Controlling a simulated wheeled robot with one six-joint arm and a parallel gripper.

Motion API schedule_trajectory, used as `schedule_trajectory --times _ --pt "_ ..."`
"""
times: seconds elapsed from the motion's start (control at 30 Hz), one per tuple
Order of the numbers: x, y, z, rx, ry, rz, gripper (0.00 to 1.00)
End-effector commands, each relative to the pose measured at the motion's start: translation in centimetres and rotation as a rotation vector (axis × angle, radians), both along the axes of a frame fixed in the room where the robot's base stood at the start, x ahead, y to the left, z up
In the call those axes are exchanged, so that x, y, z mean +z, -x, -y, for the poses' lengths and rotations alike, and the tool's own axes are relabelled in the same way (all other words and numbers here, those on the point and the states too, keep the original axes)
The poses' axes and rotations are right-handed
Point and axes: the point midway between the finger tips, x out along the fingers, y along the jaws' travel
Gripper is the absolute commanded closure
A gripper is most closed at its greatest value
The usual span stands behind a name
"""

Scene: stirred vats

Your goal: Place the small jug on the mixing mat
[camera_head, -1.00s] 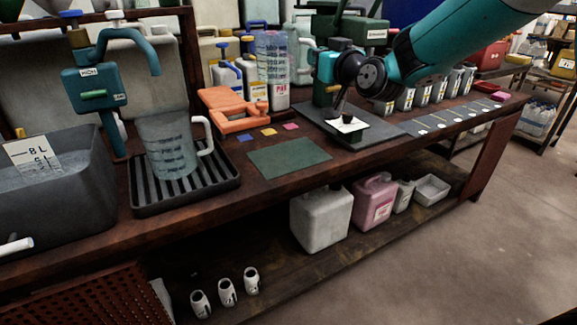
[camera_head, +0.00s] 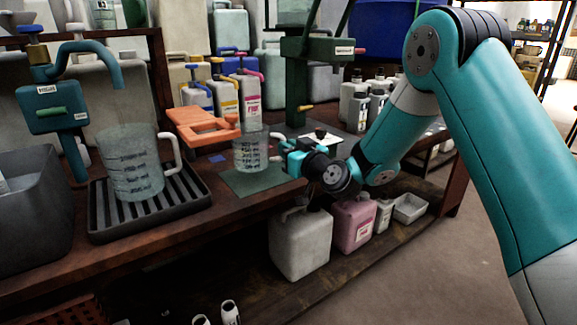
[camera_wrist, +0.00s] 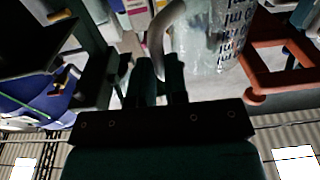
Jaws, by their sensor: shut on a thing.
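The small jug (camera_head: 252,152), clear with dark measuring marks, stands upright over the back part of the dark green mixing mat (camera_head: 240,186). I cannot tell whether its base touches the mat. My gripper (camera_head: 283,158) is to the right of the jug, shut on its handle. In the wrist view the jug (camera_wrist: 208,38) is beyond the fingers of my gripper (camera_wrist: 160,75), and its pale curved handle (camera_wrist: 167,25) runs down between them.
An orange frame-like thing (camera_head: 203,127) is behind and left of the jug. A larger clear jug (camera_head: 130,165) stands on a ribbed black tray (camera_head: 185,198) at left. A green stand (camera_head: 297,90) rises behind my gripper. Canisters (camera_head: 300,242) sit on the lower shelf.

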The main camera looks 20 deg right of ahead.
Motion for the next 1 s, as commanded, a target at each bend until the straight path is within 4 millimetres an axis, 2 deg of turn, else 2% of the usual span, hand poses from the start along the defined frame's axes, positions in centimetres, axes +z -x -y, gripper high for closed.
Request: schedule_trajectory --times 0.03,0.17,0.57,0.6,0.7,1.0 --pt "-1.5 0.0 0.0 -0.001 -0.002 -0.003 1.0" --pt "-2.9 0.0 0.0 -0.001 -0.001 -0.001 1.0" --pt "-3.3 0.0 0.0 0.0 -0.001 0.001 1.0" --pt "-3.3 0.0 0.0 0.0 0.0 0.0 0.84" --pt "-3.2 0.0 0.0 0.0 0.0 -0.001 0.61" --pt "-3.0 0.0 0.0 0.0 0.0 -0.001 0.61"
